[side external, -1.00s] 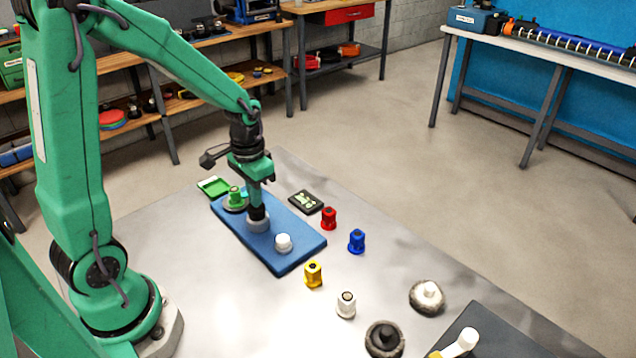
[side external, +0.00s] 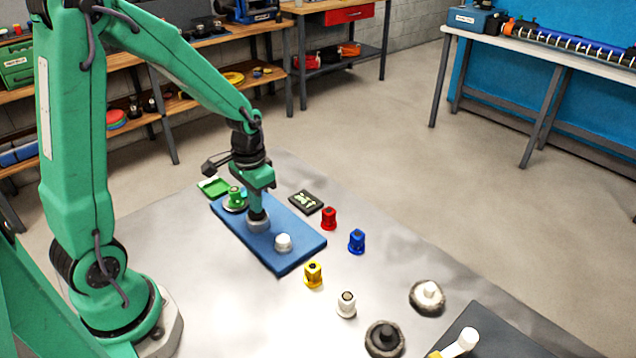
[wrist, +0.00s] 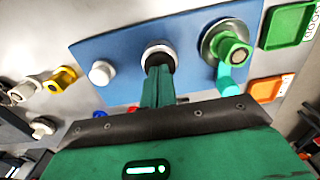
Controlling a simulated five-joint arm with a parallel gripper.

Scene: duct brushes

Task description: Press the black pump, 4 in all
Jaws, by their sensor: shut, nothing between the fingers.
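The black pump (side external: 258,214) stands in a grey collar (side external: 259,226) at the middle of a blue board (side external: 285,262). My gripper (side external: 257,208) is shut and empty, pointing down with its tips on the pump's top. The pump sits low in its collar. In the wrist view the shut fingers (wrist: 158,72) reach the black pump (wrist: 157,57) inside its round collar, covering part of it. A green pump (side external: 235,194) on a round base and a white knob (side external: 283,242) stand on either side on the same board.
A dark display with pale green marks (side external: 306,202) lies right of the board. Red (side external: 329,218), blue (side external: 356,241), yellow (side external: 313,274) and white (side external: 346,304) pieces stand on the table. A green tray (side external: 213,187) is behind.

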